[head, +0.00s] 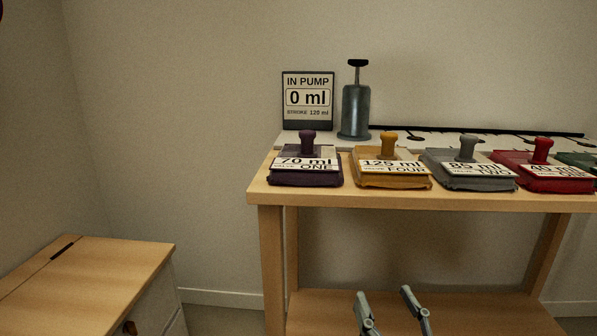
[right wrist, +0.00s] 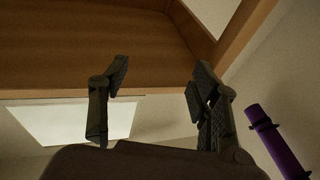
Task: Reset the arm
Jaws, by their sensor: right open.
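My right gripper (head: 392,298) shows at the bottom of the head view, in front of the wooden table (head: 258,197) and lower than its top. Its two fingers are spread apart with nothing between them. In the right wrist view the same open fingers (right wrist: 155,92) stand below a brown wooden surface (right wrist: 60,60), and they hold nothing. My left gripper and arm are not in view.
On the table stand a dark pump (head: 355,112), a "0 ml" sign (head: 307,97) and a row of knobbed blocks: purple (head: 300,179), orange (head: 390,182), grey (head: 470,183), red (head: 545,184). A wooden cabinet (head: 110,260) stands left. A purple cylinder (right wrist: 268,132) shows in the wrist view.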

